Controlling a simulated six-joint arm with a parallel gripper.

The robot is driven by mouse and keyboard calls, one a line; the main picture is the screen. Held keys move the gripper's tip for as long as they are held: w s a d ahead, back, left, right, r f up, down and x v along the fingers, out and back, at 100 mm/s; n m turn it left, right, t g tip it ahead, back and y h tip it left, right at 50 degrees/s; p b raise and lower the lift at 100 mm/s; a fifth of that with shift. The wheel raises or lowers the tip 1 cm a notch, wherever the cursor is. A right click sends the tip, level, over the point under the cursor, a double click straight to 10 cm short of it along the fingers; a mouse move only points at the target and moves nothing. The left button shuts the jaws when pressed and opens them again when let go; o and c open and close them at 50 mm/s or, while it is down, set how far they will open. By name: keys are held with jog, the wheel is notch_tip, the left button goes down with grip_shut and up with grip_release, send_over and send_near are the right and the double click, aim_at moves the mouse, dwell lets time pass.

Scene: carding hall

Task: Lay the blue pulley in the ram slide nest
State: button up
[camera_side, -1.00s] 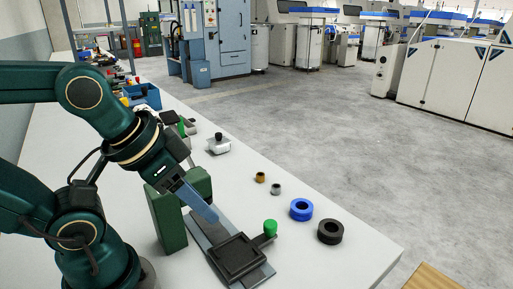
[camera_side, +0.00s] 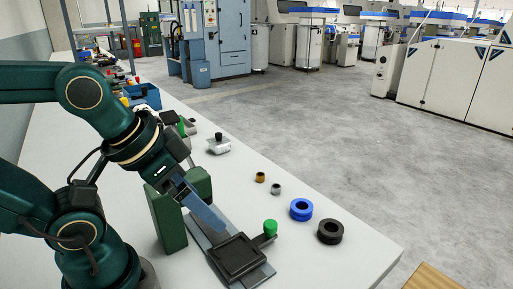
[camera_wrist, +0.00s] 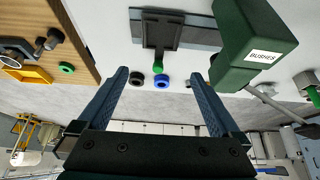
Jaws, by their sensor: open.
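The blue pulley (camera_side: 301,209) is a thick ring lying flat on the white bench, to the right of the ram slide. It also shows in the wrist view (camera_wrist: 162,81), between my fingers in the picture. The ram slide nest (camera_side: 238,256) is a dark square recess with a raised rim on a grey plate, and it looks empty. It also shows in the wrist view (camera_wrist: 160,49). A green knob (camera_side: 270,228) stands at its side. My gripper (camera_side: 224,231) is open and empty, its fingers pointing down over the slide, apart from the pulley.
A black ring (camera_side: 330,231) lies close beside the pulley. Small brass (camera_side: 260,177) and grey (camera_side: 276,189) bushes stand behind. A green block (camera_side: 166,219) labelled BUSHES in the wrist view stands left of the slide. The bench edge is close to the rings.

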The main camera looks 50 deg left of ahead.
jog(key=w+a+r+n+t, duration=0.1)
jog(key=w+r+n+t, duration=0.15)
jog(key=w+r, duration=0.35)
jog(key=n+g+y, duration=0.2)
jog(key=g, duration=0.2)
send_over(302, 207)
jog(key=s+d, duration=0.1)
jog(key=s, duration=0.2)
notch_tip(302, 207, down, 16)
jog(key=shift+w+d+f, duration=0.1)
jog(key=shift+w+d, duration=0.05)
jog(key=shift+x, duration=2.45)
grip_shut()
